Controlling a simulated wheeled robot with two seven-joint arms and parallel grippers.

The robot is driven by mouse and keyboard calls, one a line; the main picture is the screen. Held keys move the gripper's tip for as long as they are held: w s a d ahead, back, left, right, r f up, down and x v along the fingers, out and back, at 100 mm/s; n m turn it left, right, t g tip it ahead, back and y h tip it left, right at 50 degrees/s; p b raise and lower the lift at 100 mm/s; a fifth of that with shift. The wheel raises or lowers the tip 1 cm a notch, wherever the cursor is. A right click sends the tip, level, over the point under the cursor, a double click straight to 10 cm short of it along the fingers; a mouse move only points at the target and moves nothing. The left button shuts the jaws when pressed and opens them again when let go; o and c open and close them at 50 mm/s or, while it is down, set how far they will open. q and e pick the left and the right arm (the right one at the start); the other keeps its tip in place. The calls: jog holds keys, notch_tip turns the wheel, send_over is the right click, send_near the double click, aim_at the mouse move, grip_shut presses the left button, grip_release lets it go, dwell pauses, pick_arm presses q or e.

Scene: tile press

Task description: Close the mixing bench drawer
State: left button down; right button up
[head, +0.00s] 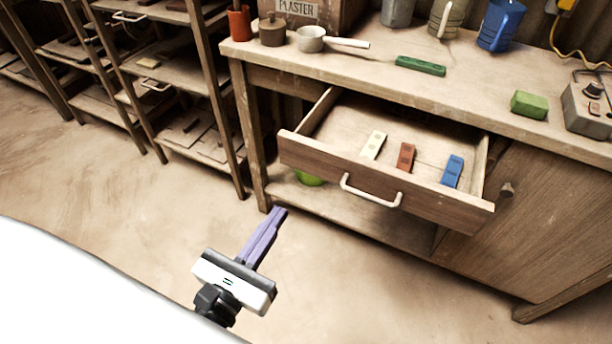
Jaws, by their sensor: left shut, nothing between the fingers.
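The mixing bench drawer (315,151) is pulled out from under the bench top, in the middle of the head view. Its wooden front has a pale bar handle (370,196). Inside lie a cream block (374,144), a brown block (405,157) and a blue block (452,171). My left gripper (279,210) is low and to the left of the drawer, in front of the bench, with its purple fingers shut and empty. It is apart from the drawer and its handle. My right gripper is not in view.
The bench top (360,68) holds a green bar (420,66), a green block (529,104), a ladle (312,39), mugs and a control box (588,108). A cabinet door (540,215) is right of the drawer. Wooden racks (172,75) stand left. The floor in front is clear.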

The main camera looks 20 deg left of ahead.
aim_at(313, 162)
pick_arm(q)
jog(key=w, duration=0.8)
jog(key=w+p, duration=0.1)
jog(key=w, duration=0.3)
jog(key=shift+w+d, duration=0.25)
jog(key=shift+w, duration=0.25)
